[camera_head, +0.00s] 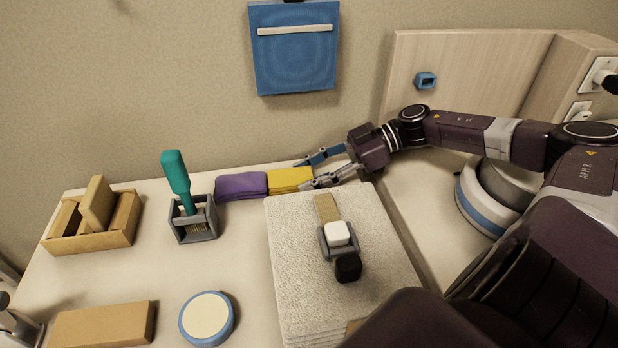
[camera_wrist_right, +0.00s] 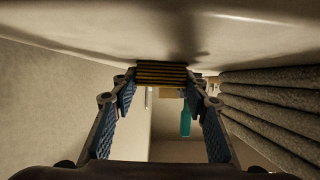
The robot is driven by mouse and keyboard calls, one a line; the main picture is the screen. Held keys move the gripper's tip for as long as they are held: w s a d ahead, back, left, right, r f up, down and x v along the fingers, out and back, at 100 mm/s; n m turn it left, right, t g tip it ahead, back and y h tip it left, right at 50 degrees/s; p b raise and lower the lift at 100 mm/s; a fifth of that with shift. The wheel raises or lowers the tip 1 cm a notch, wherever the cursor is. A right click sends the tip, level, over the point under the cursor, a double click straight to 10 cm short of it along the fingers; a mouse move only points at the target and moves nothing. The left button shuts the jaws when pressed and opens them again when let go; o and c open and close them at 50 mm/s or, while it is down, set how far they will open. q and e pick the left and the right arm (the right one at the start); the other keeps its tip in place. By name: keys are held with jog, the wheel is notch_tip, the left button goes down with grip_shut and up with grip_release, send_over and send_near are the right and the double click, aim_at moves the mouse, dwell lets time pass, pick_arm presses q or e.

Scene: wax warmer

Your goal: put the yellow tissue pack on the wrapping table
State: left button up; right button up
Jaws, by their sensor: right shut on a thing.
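The yellow tissue pack (camera_head: 288,180) is at the back edge of a pale table (camera_head: 120,275), beside a purple pack (camera_head: 241,186) on its left. My right gripper (camera_head: 306,172) reaches in from the right, its fingers shut on the right end of the yellow pack. In the right wrist view the yellow pack (camera_wrist_right: 162,74) shows as a dark-striped end between the fingertips. Its underside is not clear, so I cannot tell if it touches the table. Which surface is the wrapping table I cannot tell. My left gripper is not in view.
A stack of pale towels (camera_head: 290,255) with a strapped device (camera_head: 337,235) lies just in front. A teal-handled brush (camera_head: 177,180) in a grey holder, a wooden box (camera_head: 118,230), a round tin (camera_head: 207,317) and a tan block (camera_head: 103,324) stand left. A wall and blue hanging pouch (camera_head: 295,60) are behind.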

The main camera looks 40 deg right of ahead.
jog(key=shift+r, duration=0.1)
jog(key=o, duration=1)
jog(key=shift+o, duration=0.2)
jog(key=v, duration=1.2)
